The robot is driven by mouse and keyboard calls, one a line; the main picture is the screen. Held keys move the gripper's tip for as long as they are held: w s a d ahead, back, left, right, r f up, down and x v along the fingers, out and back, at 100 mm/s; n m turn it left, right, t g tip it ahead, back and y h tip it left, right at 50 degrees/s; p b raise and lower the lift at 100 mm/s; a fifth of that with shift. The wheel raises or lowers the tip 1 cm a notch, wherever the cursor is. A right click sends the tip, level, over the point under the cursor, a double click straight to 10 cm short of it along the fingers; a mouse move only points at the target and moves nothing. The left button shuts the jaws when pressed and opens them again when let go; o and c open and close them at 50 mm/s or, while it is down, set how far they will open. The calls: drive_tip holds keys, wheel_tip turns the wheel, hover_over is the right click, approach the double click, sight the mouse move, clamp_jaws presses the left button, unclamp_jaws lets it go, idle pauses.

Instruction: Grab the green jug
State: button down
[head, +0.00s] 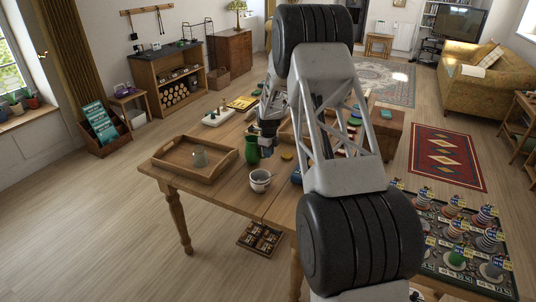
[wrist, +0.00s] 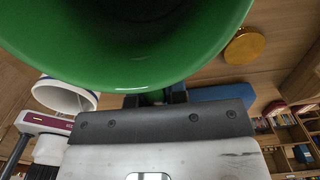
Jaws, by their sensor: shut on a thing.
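The green jug (head: 251,151) stands on the wooden table, just left of my gripper (head: 266,148) in the head view. In the wrist view the green jug (wrist: 130,62) fills the top of the picture, close in front of my gripper (wrist: 155,98). My fingers are shut on a part of the jug, low at its near side. The jug's body hides most of the fingertips, so the exact hold is hard to see.
A white mug (head: 260,181) stands in front of the jug. A yellow disc (wrist: 244,46) and a blue object (wrist: 222,94) are to the right. Bare tabletop (head: 222,198) shows at the front left.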

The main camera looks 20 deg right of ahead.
drive_tip(key=shift+r, duration=4.5)
drive_tip(key=shift+r, duration=0.1)
drive_tip(key=shift+w, duration=0.15)
